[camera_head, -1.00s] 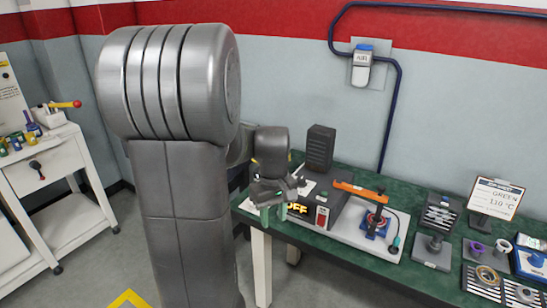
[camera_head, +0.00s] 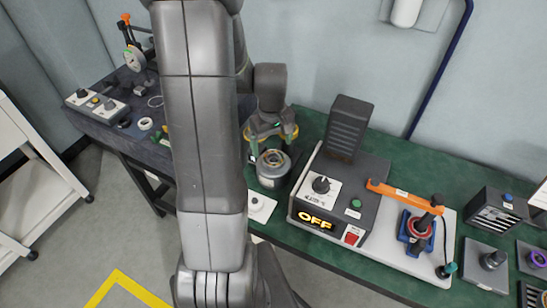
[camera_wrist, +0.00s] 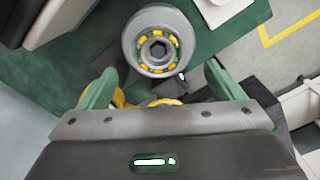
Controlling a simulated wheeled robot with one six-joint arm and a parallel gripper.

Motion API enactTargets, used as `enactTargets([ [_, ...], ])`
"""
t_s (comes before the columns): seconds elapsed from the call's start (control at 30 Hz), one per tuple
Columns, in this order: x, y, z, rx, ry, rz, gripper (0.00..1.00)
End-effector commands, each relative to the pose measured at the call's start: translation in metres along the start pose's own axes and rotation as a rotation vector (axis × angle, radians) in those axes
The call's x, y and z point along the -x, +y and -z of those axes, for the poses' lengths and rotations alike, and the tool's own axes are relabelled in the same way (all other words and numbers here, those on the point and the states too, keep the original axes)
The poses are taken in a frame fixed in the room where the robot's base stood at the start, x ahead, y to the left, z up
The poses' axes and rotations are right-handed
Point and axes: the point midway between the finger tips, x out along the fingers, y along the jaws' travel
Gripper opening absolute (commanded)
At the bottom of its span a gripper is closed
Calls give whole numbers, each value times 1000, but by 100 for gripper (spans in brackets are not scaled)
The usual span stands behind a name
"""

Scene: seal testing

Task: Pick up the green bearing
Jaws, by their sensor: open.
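A round bearing with yellow rollers and some green in its ring (camera_wrist: 158,50) sits in the top of a grey cylindrical holder (camera_wrist: 134,35), near the top middle of the wrist view. In the head view the holder (camera_head: 273,166) stands on the green bench, just in front of my gripper (camera_head: 271,147). My gripper's two green fingers (camera_wrist: 161,86) are spread wide with nothing between their tips. In the wrist view they point toward the holder, which is apart from them. A yellow object (camera_wrist: 165,102) is partly hidden behind my gripper's body.
A control box reading OFF (camera_head: 316,219) stands right of the holder. A press with an orange lever (camera_head: 404,195) is further right. A small white plate (camera_head: 262,207) lies in front of the holder. A dark bench (camera_head: 107,112) with switches is at left.

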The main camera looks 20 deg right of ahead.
Motion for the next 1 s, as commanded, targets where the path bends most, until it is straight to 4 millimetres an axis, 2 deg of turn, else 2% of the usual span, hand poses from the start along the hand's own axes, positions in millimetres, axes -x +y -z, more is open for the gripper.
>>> enactTargets([
  [0.33,-40,3,-3,1,-4,3,88],
  [0.7,-48,3,-2,0,-1,1,88],
  [1.0,-47,3,-2,0,-1,1,31],
])
